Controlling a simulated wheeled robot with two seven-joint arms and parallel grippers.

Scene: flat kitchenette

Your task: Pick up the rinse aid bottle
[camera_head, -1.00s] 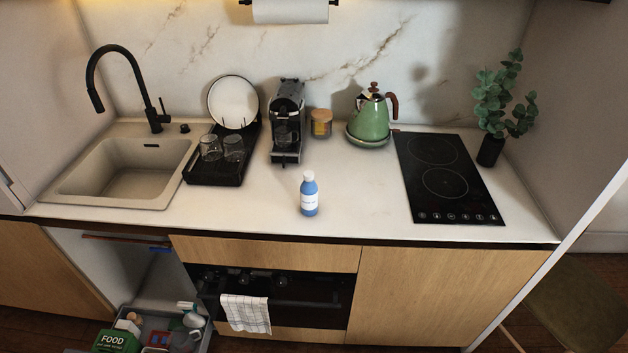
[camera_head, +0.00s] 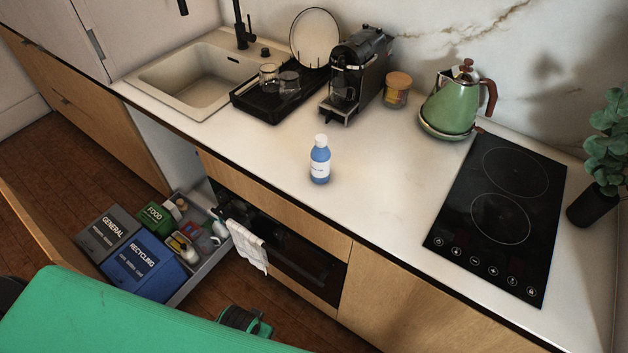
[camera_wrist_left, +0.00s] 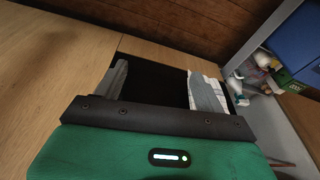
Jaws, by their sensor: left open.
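The rinse aid bottle (camera_head: 320,162), blue with a white cap and a white label, stands upright on the white countertop near its front edge in the head view. Nothing touches it. My left gripper (camera_wrist_left: 161,84) shows in the left wrist view with its two grey fingers wide apart and nothing between them. It faces the cabinet fronts, and the bottle is not in that view. My right gripper is in neither view.
A coffee machine (camera_head: 357,75), a black drying tray (camera_head: 262,104), a green kettle (camera_head: 449,103) and a hob (camera_head: 497,216) stand behind and beside the bottle. Below, a towel (camera_head: 247,243) hangs at the oven and a drawer with bins (camera_head: 143,264) is open.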

